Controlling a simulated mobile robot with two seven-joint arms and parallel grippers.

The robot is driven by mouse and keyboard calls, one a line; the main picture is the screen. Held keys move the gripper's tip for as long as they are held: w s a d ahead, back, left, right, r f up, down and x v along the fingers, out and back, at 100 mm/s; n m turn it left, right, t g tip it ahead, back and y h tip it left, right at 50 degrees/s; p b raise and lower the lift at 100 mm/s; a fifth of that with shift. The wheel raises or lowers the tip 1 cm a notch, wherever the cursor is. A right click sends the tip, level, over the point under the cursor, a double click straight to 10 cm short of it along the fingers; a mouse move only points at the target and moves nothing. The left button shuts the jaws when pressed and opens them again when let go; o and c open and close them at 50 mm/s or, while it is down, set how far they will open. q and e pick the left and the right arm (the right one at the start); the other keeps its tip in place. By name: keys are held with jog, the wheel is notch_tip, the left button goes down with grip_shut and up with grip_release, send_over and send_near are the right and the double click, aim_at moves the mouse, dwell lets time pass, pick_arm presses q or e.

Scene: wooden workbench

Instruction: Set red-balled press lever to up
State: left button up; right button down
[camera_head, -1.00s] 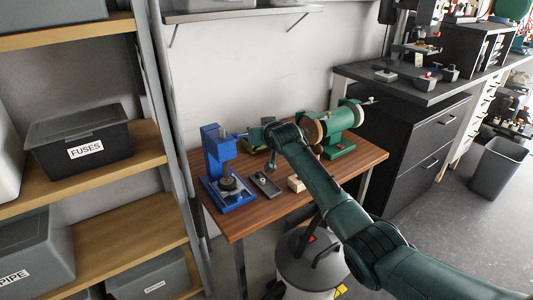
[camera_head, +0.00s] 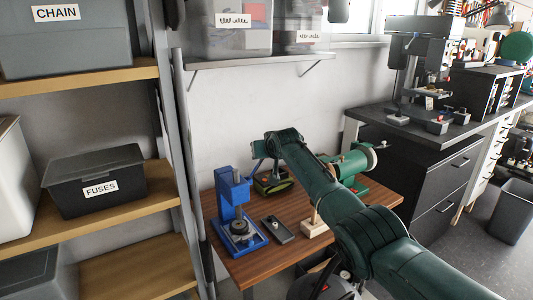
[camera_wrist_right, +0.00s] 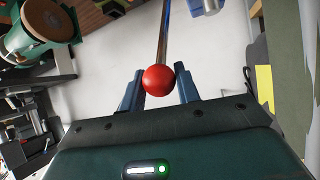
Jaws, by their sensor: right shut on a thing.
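The blue press (camera_head: 230,215) stands on the left part of the wooden workbench in the head view, with a round dark plate on its base. In the right wrist view, the red ball (camera_wrist_right: 158,80) sits between the two fingers of my right gripper (camera_wrist_right: 159,88), which is shut on it. The metal lever rod (camera_wrist_right: 164,35) runs away from the ball toward the top of that view. In the head view, my right arm reaches in from the lower right, its wrist above and right of the press; the red ball cannot be made out there. My left gripper is not in view.
A small grey tray (camera_head: 276,230) and a wooden block (camera_head: 314,228) lie right of the press. A green bench grinder (camera_head: 355,162) stands at the back right, partly behind my arm. Shelves with bins, including the FUSES bin (camera_head: 97,182), stand close on the left.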

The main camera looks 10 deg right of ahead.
jog(key=shift+a+r, duration=0.15)
jog(key=shift+a, duration=0.05)
jog(key=c, duration=1.2)
grip_release()
jog(key=shift+w, duration=0.1)
jog(key=shift+o, duration=0.7)
jog(key=shift+d, duration=0.1)
jog(key=a+v, duration=0.1)
jog(key=v, duration=1.2)
jog(key=shift+d, duration=0.5)
